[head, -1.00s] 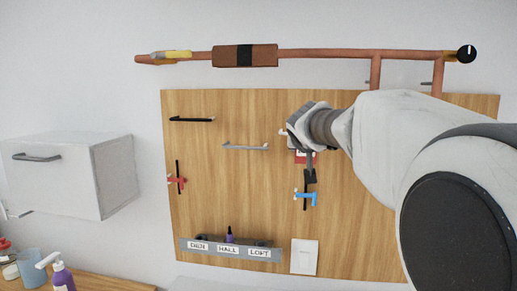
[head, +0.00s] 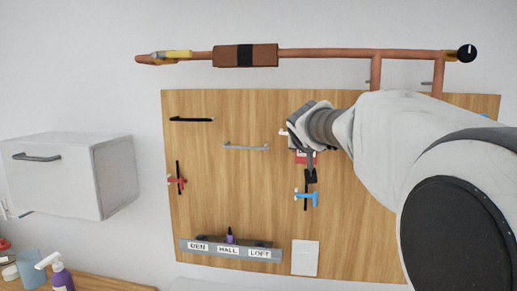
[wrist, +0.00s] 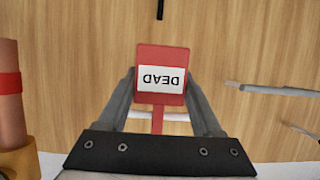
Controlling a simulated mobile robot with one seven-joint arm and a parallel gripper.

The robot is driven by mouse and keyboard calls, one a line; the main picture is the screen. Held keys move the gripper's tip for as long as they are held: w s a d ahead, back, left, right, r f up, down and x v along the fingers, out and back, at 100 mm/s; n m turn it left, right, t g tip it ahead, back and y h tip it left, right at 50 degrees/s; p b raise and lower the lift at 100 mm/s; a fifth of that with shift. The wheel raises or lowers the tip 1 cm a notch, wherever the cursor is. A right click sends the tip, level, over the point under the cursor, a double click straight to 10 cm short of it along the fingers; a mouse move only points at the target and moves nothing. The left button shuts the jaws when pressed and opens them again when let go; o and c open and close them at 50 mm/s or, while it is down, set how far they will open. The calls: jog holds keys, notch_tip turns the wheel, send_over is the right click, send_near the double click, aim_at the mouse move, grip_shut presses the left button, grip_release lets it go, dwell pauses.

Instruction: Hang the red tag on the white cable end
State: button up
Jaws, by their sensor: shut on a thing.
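The red tag (wrist: 162,57) has a white label reading DEAD, upside down in the wrist view. My gripper (wrist: 160,85) is shut on it, with one finger at each side. A narrow red stem runs from the tag back toward the gripper's base. The white cable end (wrist: 176,116) crosses behind this stem in the wrist view; whether the tag hangs on it or they touch, I cannot tell. In the head view the white cable (head: 283,132) just shows left of my gripper (head: 309,160), which partly hides the tag (head: 300,156).
The wooden board (head: 230,190) also bears a grey cable end (head: 246,147), a black one (head: 192,119), and red (head: 177,181) and blue (head: 307,198) valve-like pieces. A copper pipe (head: 325,53) runs above. A labelled grey holder (head: 228,250) sits low on the board.

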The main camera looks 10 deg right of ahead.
jog(key=shift+f+b, duration=0.7)
jog(key=shift+b, duration=0.25)
dwell(0.3)
jog(key=o, duration=1.4)
jog(key=b+v, duration=0.2)
jog(key=v, duration=1.5)
jog(key=s+a+f+n+g+y, duration=0.2)
jog(key=s+f, duration=0.8)
jog(key=f, duration=0.5)
jog(key=s+a+f+n+g+y, duration=0.2)
jog(key=s+a+f+g, duration=0.3)
jog(key=s+f, duration=0.5)
notch_tip(320, 180, down, 5)
jog(key=shift+a+r+n+y, duration=0.15)
jog(key=shift+a+n+y, duration=0.2)
jog(key=shift+y, duration=0.35)
